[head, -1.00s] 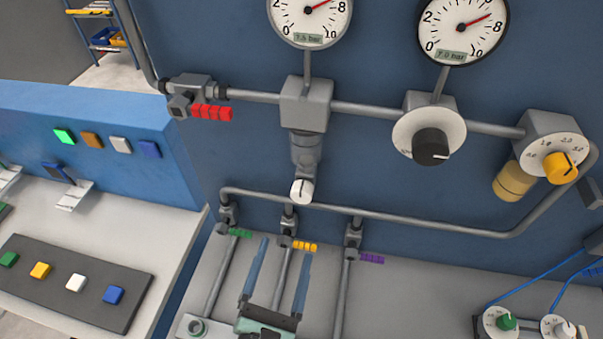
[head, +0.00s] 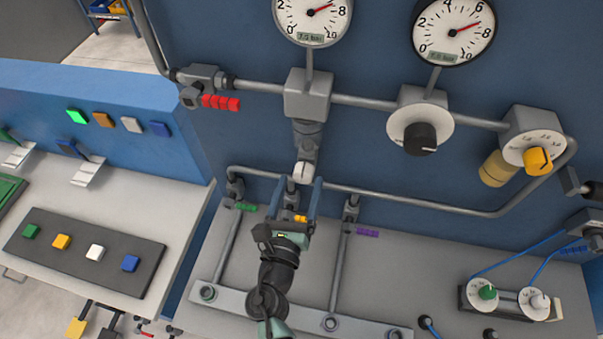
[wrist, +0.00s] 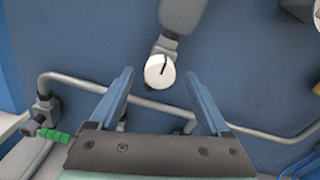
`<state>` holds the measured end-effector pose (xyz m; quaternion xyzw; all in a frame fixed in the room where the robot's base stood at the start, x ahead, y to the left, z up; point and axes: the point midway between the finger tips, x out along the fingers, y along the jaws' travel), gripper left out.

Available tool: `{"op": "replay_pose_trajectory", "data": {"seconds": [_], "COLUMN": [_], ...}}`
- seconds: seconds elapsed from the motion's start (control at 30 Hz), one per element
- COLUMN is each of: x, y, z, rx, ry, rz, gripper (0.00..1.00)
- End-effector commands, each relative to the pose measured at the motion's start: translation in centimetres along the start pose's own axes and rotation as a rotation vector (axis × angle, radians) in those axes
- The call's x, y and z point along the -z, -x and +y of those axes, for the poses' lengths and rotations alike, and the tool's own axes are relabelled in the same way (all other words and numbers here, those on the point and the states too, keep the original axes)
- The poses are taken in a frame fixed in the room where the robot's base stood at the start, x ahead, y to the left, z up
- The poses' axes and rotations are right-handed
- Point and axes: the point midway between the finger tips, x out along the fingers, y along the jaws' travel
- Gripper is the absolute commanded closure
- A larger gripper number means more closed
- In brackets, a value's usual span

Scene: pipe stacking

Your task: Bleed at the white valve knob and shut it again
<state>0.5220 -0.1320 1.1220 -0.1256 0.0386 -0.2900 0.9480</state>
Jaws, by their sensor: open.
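The white valve knob (head: 302,171) sits at the bottom of the grey filter bowl (head: 307,135) on the blue panel. In the wrist view the knob (wrist: 160,72) faces me, with a dark line on it that runs nearly upright. My gripper (head: 304,183) is open, its two blue fingers reaching up just below the knob in the head view. In the wrist view my gripper (wrist: 160,78) has a finger on each side, with the knob between and slightly beyond the tips. I see no contact with the knob.
A grey pipe (head: 400,203) runs behind my fingers. Green (head: 246,207), yellow (head: 294,218) and purple (head: 368,233) handles sit on the branch valves nearby. A red handle (head: 221,102) is at upper left. Two gauges (head: 312,12) (head: 453,28) hang above.

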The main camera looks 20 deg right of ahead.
Motion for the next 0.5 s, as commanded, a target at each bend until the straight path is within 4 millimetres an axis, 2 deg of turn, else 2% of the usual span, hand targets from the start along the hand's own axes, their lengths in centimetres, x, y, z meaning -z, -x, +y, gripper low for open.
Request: {"op": "replay_pose_trajectory", "data": {"seconds": [0.1, 0.2, 0.5], "x": [-0.1, 0.0, 0.0], "y": [-1.5, -2.1, -2.4], "z": [-0.1, -0.1, 0.0], "rx": [0.002, 0.001, 0.001], "ry": [-0.002, 0.0, -0.001], "rz": [-0.001, 0.0, 0.0], "gripper": [0.19, 0.19, 0.19]}}
